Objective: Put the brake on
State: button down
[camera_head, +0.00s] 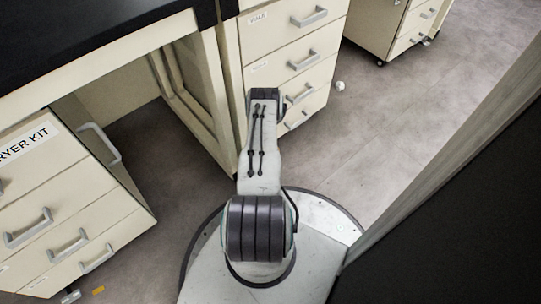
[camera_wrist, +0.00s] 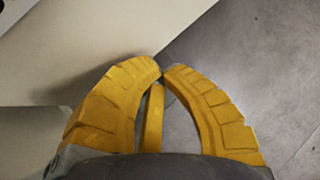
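A small yellow tab (camera_head: 98,290), which looks like a brake pedal, shows low on the floor beside a grey caster (camera_head: 70,297). The caster is under the front corner of the cream drawer cabinet (camera_head: 105,235) labelled "...RYER KIT", at lower left in the head view. My gripper (camera_wrist: 162,71) has yellow ridged fingers with their tips almost together and nothing seen between the tips. A narrow yellow strip shows between the fingers; it seems to be a third finger. The head view does not show my gripper. The tab and caster are not seen in the wrist view.
A black-topped bench (camera_head: 75,45) stands at upper left with an open space under it. A second drawer unit (camera_head: 285,75) stands beyond my arm, and another wheeled cabinet (camera_head: 395,30) is at the back. A dark panel (camera_head: 450,215) fills the right.

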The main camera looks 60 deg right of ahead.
jog(key=shift+f, duration=0.25)
jog(key=c, duration=1.9)
grip_release()
grip_shut()
jog(key=shift+s+d+f, duration=0.15)
jog(key=shift+f, duration=0.9)
jog(key=shift+r, duration=0.2)
jog(key=shift+a+r+p, duration=0.2)
jog(key=shift+r+p, duration=0.3)
jog(key=shift+p, duration=0.15)
jog(key=shift+r, duration=0.2)
